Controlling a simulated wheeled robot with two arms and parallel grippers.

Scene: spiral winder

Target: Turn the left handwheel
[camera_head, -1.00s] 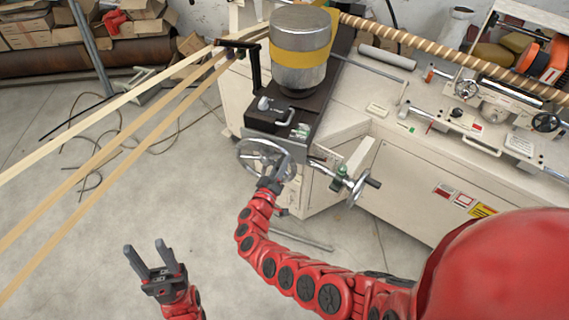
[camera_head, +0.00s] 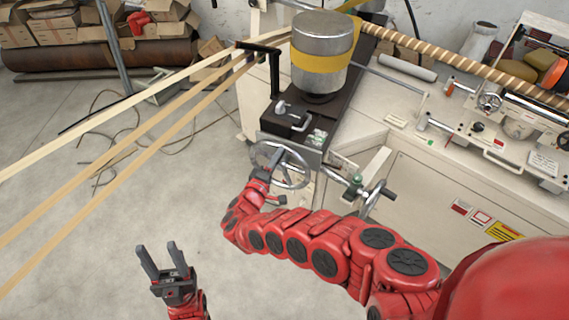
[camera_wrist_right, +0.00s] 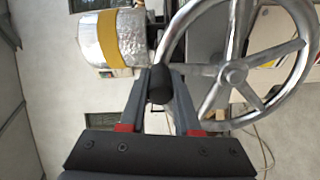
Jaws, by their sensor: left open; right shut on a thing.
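The left handwheel (camera_head: 299,183) is a silver spoked wheel on the near end of the winder. It fills the upper right of the right wrist view (camera_wrist_right: 304,30). My right gripper (camera_head: 264,172) is at the wheel's lower left rim in the head view. In the right wrist view its fingers (camera_wrist_right: 160,78) are shut on the wheel's black handle (camera_wrist_right: 158,90), one on each side. The finger tips are partly hidden in the head view. My left gripper (camera_head: 162,262) is open and empty above the floor, well apart from the wheel.
A second handwheel (camera_head: 371,200) with a dark handle is just to the right. A metal drum with a yellow band (camera_head: 320,62) stands above the left handwheel. Long pale strips (camera_head: 130,148) run across the left side.

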